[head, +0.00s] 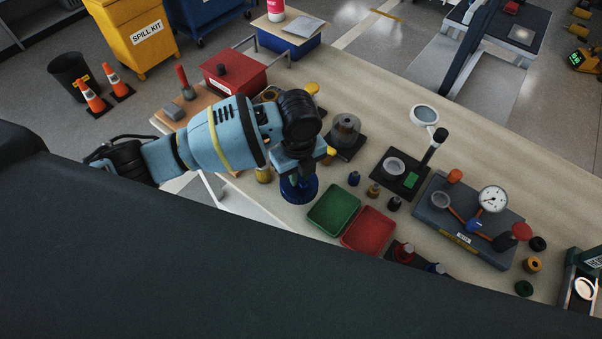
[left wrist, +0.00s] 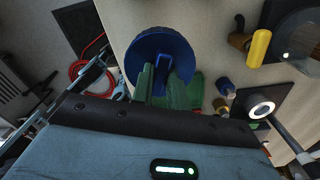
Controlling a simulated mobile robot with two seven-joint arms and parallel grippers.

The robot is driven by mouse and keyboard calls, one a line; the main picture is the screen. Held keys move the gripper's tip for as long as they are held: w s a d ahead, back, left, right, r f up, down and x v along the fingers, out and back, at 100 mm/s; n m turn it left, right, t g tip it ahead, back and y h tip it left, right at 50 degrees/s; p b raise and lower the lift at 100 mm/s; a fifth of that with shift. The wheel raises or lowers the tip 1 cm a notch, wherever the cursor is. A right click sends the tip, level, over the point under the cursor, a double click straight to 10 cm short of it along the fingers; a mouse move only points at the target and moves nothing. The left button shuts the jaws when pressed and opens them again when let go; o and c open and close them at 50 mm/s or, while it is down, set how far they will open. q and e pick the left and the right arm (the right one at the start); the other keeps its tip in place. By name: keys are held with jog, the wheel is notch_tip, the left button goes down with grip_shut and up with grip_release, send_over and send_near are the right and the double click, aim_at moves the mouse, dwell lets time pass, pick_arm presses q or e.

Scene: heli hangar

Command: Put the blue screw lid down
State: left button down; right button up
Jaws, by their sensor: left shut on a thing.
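The blue screw lid (head: 299,192) is a round disc under my left gripper (head: 298,178), near the front edge of the workbench (head: 290,225). In the left wrist view the blue lid (left wrist: 142,48) shows its ribbed rim and a raised bar at its middle. The green fingertips of my left gripper (left wrist: 164,80) are shut on that bar. I cannot tell whether the lid touches the bench top. My right gripper is not in view.
A green tray (head: 334,209) and a red tray (head: 368,231) lie just right of the lid. Small bottles (head: 354,178), a black stand (head: 403,178) and a gauge fixture (head: 465,220) stand further right. A red box (head: 232,75) stands behind my left arm.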

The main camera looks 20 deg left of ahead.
pick_arm(q)
jog(key=shift+w+a, duration=0.1)
jog(key=shift+w, duration=0.8)
jog(key=shift+f, duration=1.8)
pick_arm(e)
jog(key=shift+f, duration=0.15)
pick_arm(q)
jog(key=shift+f, duration=0.2)
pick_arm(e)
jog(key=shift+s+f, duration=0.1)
pick_arm(q)
jog(key=c, duration=1.4)
grip_release()
jog(key=shift+o, duration=0.2)
